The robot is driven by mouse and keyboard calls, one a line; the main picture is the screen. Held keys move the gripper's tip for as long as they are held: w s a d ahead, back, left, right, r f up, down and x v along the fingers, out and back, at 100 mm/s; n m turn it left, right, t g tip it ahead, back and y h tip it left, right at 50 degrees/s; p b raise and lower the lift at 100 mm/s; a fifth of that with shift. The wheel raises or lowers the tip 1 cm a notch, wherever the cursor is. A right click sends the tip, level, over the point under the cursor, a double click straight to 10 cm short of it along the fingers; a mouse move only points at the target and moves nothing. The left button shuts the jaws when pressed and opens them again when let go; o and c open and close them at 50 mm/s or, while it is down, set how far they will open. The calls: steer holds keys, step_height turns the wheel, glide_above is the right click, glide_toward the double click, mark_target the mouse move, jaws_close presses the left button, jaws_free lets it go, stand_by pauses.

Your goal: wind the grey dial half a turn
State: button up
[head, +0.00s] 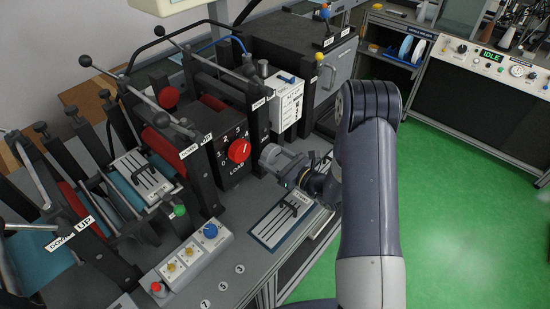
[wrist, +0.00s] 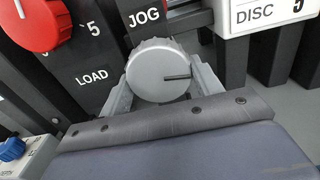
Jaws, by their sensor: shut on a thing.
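The grey dial (wrist: 152,72) has a ribbed rim and a dark pointer line aimed to the right in the wrist view. It sits on the dark machine front under a JOG label (wrist: 144,16). My gripper (wrist: 162,84) is shut on the dial, one pale finger at its left and one at its right. In the head view my gripper (head: 283,164) reaches the machine front from the right, and the dial (head: 270,152) is partly hidden by the fingers.
A red LOAD dial (head: 239,151) sits left of the grey dial, and a white DISC box (head: 287,102) is to its upper right. A panel with a blue knob (head: 210,231) stands at the lower left. Green floor (head: 470,190) is clear at right.

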steer(key=shift+m, duration=0.3)
steer(key=m+b, duration=0.2)
steer(key=shift+f+m, duration=0.1)
steer(key=shift+m, duration=0.2)
steer(key=m+b, duration=0.1)
steer(key=m, duration=0.3)
steer(key=shift+a+m, duration=0.1)
steer(key=shift+m, duration=0.2)
steer(key=m, duration=0.4)
steer(key=shift+s+r, duration=0.1)
steer(key=shift+r, duration=0.15)
steer(key=shift+m, duration=1.9)
steer(key=o, duration=1)
